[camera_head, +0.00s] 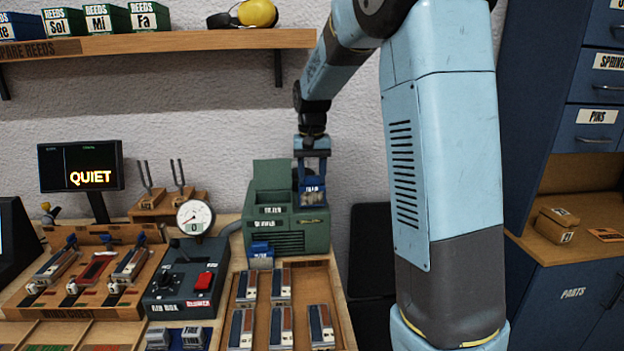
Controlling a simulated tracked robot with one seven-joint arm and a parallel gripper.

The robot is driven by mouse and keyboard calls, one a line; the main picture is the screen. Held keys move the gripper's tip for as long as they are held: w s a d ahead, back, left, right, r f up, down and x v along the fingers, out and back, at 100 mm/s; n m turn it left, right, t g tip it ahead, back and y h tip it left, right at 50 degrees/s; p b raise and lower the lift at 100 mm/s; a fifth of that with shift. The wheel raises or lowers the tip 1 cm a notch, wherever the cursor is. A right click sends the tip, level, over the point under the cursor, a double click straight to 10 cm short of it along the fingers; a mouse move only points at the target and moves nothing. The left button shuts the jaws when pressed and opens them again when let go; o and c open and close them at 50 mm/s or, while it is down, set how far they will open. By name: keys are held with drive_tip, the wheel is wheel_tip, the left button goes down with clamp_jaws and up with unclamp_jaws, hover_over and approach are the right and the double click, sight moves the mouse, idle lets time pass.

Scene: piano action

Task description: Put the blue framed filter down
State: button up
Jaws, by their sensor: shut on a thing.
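My gripper (312,176) points down at the right end of the green machine (287,242). It is shut on a blue piece with a pale label, which I take for the blue framed filter (313,192). The filter is upright between the fingers, against or just in front of the machine's upper right part. I cannot tell whether it touches the machine. The fingers hide part of it. Another small blue labelled piece (261,250) is at the machine's lower left front.
A wooden tray (293,303) with several reed blocks lies in front of the machine. The black control box (187,280) with a gauge (195,217) stands left of it. A shelf (160,42) hangs above. My arm hides the area at right.

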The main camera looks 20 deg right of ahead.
drive_tip(key=shift+f, duration=0.65)
drive_tip(key=o, duration=0.9)
wheel_tip(320, 180, up, 12)
drive_tip(key=s+r+n+t, duration=0.1)
drive_tip(key=s+r+t, duration=0.2)
drive_tip(key=s, duration=1.3)
drive_tip(key=s+f+t, duration=0.1)
drive_tip(key=s+f, duration=0.1)
drive_tip(key=s, duration=0.3)
drive_tip(key=s+f, duration=0.2)
drive_tip(key=s, duration=0.3)
drive_tip(key=s+f+n+t, duration=0.1)
drive_tip(key=s+f, duration=0.1)
drive_tip(key=s, duration=0.4)
drive_tip(key=shift+d+t, duration=0.25)
drive_tip(key=shift+t, duration=0.05)
